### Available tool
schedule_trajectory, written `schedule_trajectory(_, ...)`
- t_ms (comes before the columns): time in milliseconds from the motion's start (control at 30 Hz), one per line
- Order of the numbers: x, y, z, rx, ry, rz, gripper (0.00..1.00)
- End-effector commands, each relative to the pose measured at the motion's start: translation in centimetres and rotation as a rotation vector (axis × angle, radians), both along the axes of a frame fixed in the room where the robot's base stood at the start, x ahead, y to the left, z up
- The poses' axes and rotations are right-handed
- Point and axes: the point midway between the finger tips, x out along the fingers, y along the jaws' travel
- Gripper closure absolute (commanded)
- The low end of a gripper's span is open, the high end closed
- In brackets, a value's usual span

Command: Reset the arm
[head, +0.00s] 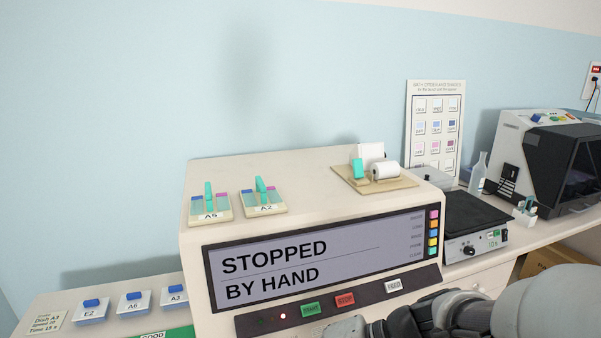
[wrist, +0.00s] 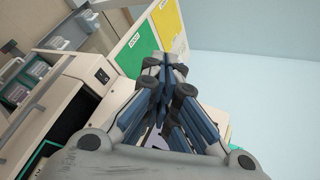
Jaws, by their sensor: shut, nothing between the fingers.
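My gripper (wrist: 165,68) shows in the wrist view with its fingers shut together and nothing between them. In the head view my arm crosses the bottom right, in front of the staining machine (head: 300,170), and the fingertips are not clear there. The machine's screen (head: 320,255) reads "STOPPED BY HAND". Below it are a green button (head: 310,309), a red button (head: 345,300) and a white button (head: 393,284).
Slide racks A5 (head: 209,207) and A2 (head: 264,198) and a paper-roll holder (head: 400,183) stand on the machine. Lidded dishes E2 (head: 89,313), A6 (head: 133,304) and A3 (head: 174,295) sit left. A hotplate (head: 470,218), a bottle (head: 478,172) and a dark-fronted device (head: 540,150) stand right.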

Motion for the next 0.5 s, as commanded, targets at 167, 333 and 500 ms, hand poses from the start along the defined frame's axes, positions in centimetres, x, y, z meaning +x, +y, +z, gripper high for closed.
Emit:
schedule_trajectory(167, -6.5, -4.1, -1.0, -0.394, -0.135, 0.163, 1.00)
schedule_trajectory(333, -8.9, -10.3, -1.1, -0.761, -0.306, 0.212, 1.00)
schedule_trajectory(500, -9.2, -15.0, 0.3, -1.004, -0.450, 0.198, 1.00)
